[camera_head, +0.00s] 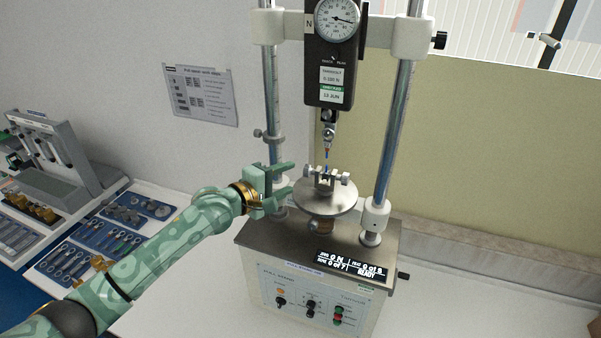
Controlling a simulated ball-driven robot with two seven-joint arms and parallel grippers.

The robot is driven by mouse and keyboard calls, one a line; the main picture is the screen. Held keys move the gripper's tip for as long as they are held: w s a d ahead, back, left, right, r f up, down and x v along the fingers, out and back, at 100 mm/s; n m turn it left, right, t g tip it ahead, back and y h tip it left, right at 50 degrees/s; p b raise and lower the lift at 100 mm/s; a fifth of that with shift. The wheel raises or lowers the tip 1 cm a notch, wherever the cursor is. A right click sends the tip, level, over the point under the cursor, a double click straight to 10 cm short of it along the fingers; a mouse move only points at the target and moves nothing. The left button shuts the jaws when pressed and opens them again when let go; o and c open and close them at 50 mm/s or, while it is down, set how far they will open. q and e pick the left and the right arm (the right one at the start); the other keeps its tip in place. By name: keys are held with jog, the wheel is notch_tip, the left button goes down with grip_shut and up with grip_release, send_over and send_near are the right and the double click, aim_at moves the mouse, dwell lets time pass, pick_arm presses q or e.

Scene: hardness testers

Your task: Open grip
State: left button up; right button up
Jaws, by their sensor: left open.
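My left gripper (287,178) is open, its green fingers pointing right, just left of the round metal plate (337,203) of the test stand. Nothing shows between its fingers. A small metal grip (326,180) with side screws stands on the plate, to the right of my fingertips and apart from them. A thin blue and orange piece (326,157) hangs from the upper metal fitting (328,125) down towards the grip. Whether the grip's jaws are clamped on it is too small to tell. My right gripper is not in view.
A force gauge (333,75) hangs between two steel columns (394,130). The stand's base (315,290) has knobs, buttons and a display reading 0 N and READY. Trays of tools (85,245) and a grey device (60,160) are at left. Bench is clear at front right.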

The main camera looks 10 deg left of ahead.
aim_at(300, 190)
pick_arm(q)
jog(key=b+x, duration=0.1)
jog(key=x, duration=0.4)
jog(key=shift+w+d+f, duration=0.1)
jog(key=shift+w+d, duration=0.1)
jog(key=shift+w, duration=0.1)
jog(key=c, duration=1)
jog(key=f+m+t+h+b, duration=0.1)
jog(key=t+b, duration=0.1)
jog(key=b, duration=0.6)
jog(key=m+t+h+b, duration=0.1)
jog(key=t+b, duration=0.1)
jog(key=b, duration=0.6)
jog(key=shift+f+h+b, duration=0.35)
jog(key=shift+h+b, duration=0.05)
jog(key=shift+r, duration=0.3)
